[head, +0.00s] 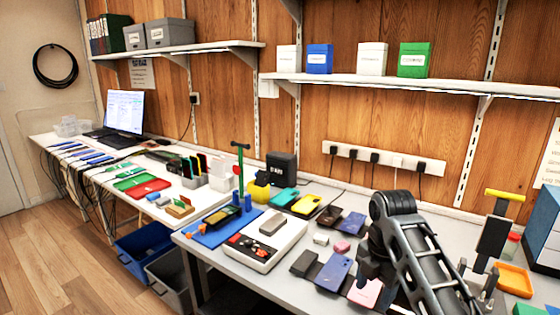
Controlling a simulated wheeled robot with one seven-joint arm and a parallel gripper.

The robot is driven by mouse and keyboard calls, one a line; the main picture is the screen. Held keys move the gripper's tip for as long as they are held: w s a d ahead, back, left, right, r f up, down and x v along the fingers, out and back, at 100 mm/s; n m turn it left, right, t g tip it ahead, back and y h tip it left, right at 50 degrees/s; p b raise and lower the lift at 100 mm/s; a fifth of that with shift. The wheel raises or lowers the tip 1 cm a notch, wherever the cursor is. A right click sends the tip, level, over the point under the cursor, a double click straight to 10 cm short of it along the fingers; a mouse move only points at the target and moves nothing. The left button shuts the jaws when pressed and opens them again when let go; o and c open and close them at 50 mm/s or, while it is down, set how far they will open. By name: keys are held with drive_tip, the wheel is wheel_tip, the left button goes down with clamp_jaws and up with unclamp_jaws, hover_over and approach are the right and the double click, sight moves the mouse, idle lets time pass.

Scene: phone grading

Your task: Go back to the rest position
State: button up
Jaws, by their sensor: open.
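My arm comes in from the lower right, and my gripper (371,276) hangs at its end, pointing down over the front part of the grey workbench (240,266). The jaws are open. They look small and dark, and no object shows between them. A blue-purple phone (333,273) lies just left of my gripper, and a pink phone (364,293) lies just below it in the picture. I cannot tell how high the jaws are above the bench.
A white device with a grey phone (272,225) stands left of the phones, beside a blue mat (208,238). Dark phones (353,221) lie behind. A stand with a yellow top (504,195) and an orange tray (515,281) are at right. Shelves hang above.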

drive_tip(key=s+a+f+m+t+y, duration=0.1)
drive_tip(key=s+a+f+m+t, duration=0.15)
drive_tip(key=s+f, duration=0.4)
drive_tip(key=s+a+f+m+t+y, duration=0.1)
drive_tip(key=s+a+f+m, duration=0.25)
drive_tip(key=f, duration=0.55)
drive_tip(key=s+f+m+t, duration=0.35)
drive_tip(key=s+m, duration=0.25)
drive_tip(key=s, duration=0.8)
drive_tip(key=s+d+r+m+t, duration=0.2)
drive_tip(key=s+r+m, duration=0.2)
drive_tip(key=s+r, duration=0.4)
drive_tip(key=s+d+r+m+t+h, duration=0.1)
drive_tip(key=s+d+r+m+t, duration=0.1)
drive_tip(key=s+r, duration=0.7)
drive_tip(key=s+d+r+m+t+h, duration=0.1)
drive_tip(key=s+d+r+m+t, duration=0.1)
drive_tip(key=s+r+m, duration=0.4)
drive_tip(key=s+r+t, duration=0.1)
drive_tip(key=s+r, duration=0.2)
drive_tip(key=shift+d+t, duration=0.3)
drive_tip(key=shift+d, duration=0.05)
drive_tip(key=shift+f, duration=0.1)
